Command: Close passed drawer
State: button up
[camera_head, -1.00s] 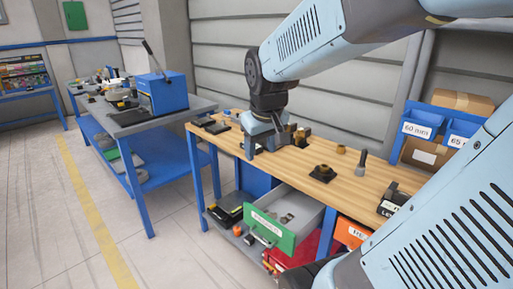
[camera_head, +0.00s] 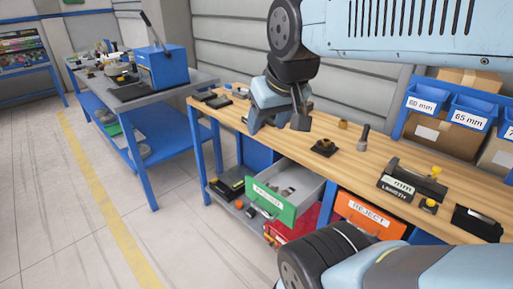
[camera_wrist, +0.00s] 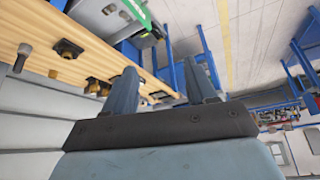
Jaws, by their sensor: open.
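The drawer with a green front (camera_head: 270,201) stands pulled out from under the wooden workbench (camera_head: 385,155). Its grey inside shows with a few small parts in it, and its white label is too small to read surely. My gripper (camera_head: 278,125) is open and empty above the bench top, up and behind the drawer front, touching neither. In the wrist view the two fingers (camera_wrist: 162,85) stand apart, and the drawer's green edge (camera_wrist: 136,12) shows at the top.
A dark block with a brass piece (camera_head: 323,148) and a bolt (camera_head: 363,138) stand on the bench. Blue bins (camera_head: 425,97) are at the right. The floor (camera_head: 175,220) left of the drawer is clear.

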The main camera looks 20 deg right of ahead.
aim_at(309, 185)
jog(key=u, duration=0.75)
jog(key=k, duration=0.55)
jog(key=z, duration=0.7)
